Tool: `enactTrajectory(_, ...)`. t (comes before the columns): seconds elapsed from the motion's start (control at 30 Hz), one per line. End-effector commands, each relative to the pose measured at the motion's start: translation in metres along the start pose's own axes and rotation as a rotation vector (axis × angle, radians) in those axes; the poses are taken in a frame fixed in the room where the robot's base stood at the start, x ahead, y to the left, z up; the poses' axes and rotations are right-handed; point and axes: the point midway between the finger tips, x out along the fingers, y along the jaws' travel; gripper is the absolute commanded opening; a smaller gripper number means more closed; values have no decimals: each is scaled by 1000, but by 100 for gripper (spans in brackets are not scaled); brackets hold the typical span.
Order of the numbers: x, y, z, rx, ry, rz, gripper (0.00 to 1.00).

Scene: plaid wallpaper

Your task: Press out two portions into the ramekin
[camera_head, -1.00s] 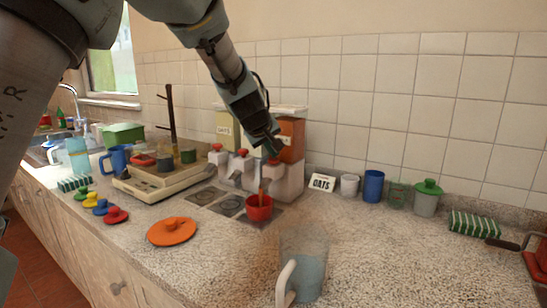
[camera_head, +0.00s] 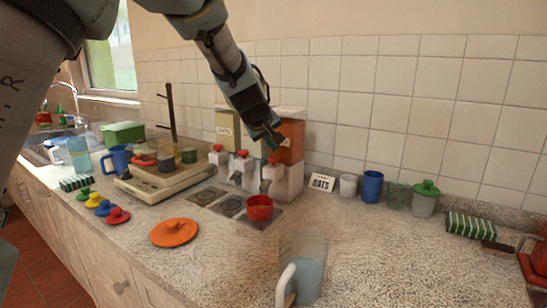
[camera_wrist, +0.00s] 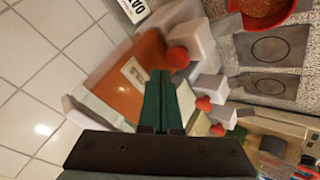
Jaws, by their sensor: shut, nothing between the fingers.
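The red ramekin (camera_head: 259,207) stands on the grey pad under the spout of the right-hand dispenser (camera_head: 290,142). In the wrist view the ramekin (camera_wrist: 262,12) holds orange-brown grains. The dispenser has an orange-filled hopper (camera_wrist: 138,78) and a white base with a red knob (camera_head: 273,158), which also shows in the wrist view (camera_wrist: 178,57). My gripper (camera_head: 274,142) is shut and empty, with its green fingertips just above this knob. The fingertips (camera_wrist: 160,73) appear beside the knob in the wrist view. No stream falls from the spout.
Two more dispensers with red knobs (camera_head: 242,154) stand to the left. A sign (camera_head: 321,183), cups (camera_head: 373,186) and a green-lidded jar (camera_head: 424,198) stand on the right. A clear jug (camera_head: 304,266) is in front. An orange lid (camera_head: 175,232) lies left.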

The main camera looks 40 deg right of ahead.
Motion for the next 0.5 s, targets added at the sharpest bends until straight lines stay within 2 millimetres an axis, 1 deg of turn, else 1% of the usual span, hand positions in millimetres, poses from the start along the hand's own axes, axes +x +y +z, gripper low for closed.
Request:
enactTrajectory(0.2,-17,12,-12,0,1,1,0)
enactTrajectory(0.5,-34,25,-25,0,1,0,0)
